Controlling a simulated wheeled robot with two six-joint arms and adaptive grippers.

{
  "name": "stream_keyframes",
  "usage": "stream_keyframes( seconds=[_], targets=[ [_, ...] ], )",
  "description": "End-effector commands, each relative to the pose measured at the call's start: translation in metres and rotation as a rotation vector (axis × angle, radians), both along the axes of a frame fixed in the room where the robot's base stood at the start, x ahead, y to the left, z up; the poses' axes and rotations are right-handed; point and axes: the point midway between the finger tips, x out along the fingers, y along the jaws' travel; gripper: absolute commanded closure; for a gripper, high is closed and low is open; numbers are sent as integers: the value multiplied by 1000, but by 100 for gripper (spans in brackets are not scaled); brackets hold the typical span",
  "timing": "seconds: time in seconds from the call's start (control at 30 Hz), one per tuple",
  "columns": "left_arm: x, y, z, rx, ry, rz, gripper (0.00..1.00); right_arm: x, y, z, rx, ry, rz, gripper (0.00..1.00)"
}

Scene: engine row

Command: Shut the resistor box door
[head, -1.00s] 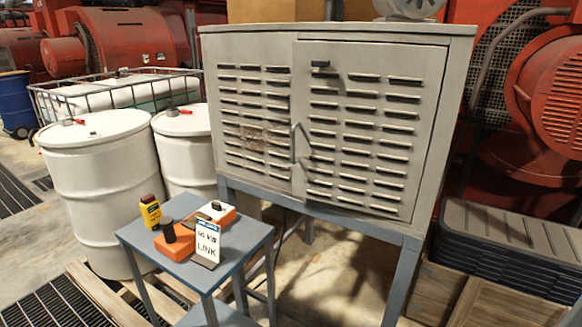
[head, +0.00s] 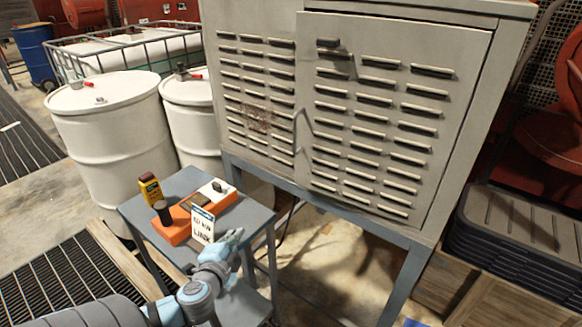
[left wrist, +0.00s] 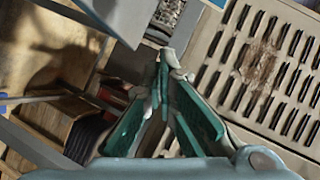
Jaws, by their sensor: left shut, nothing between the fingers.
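The resistor box (head: 262,60) is a large grey louvred cabinet on a blue-grey stand. Its door (head: 385,115) is the right front panel, with a small bent handle (head: 303,125) near its left edge and a dark latch piece near the top left. A dark line shows along the door's top; I cannot tell how far the door stands open. My left gripper (head: 235,238) is low in front of the box, by the small table, apart from the door. In the left wrist view its fingers (left wrist: 166,62) are together and empty, with a rust-stained louvred panel (left wrist: 262,65) beyond.
A small blue-grey table (head: 252,215) holds an orange device (head: 175,229), a yellow meter (head: 150,187) and a white sign (head: 202,225). White drums (head: 110,135) stand at left. Dark stacked panels (head: 515,240) on a wooden crate stand at right.

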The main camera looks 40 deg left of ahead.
Motion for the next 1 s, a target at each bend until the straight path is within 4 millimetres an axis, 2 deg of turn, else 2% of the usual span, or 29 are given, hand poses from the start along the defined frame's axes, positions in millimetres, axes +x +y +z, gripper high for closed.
stream_keyframes(
  seconds=[0.03, 0.1, 0.2, 0.37, 0.57, 0.8, 1.0],
  targets=[
    [20, -3, 39, 125, -60, -111, 100, 0, 0, 2, 0, 0, 0, 60],
    [42, -18, 83, 278, -129, -269, 100, 0, 0, 3, 0, 0, 0, 60],
    [56, -38, 112, 398, -174, -402, 100, 1, 0, 3, -1, -1, 0, 60],
    [72, -40, 116, 424, -184, -429, 100, 2, 0, -3, -1, -3, 0, 60],
    [111, -35, 119, 416, -192, -426, 100, 2, 0, -6, -1, -3, 0, 60],
    [162, -28, 124, 411, -188, -424, 100, 2, -1, 24, -1, -3, 0, 60],
    [189, -24, 122, 417, -183, -428, 100, 3, -1, 44, -1, -4, 0, 60]
  ],
)
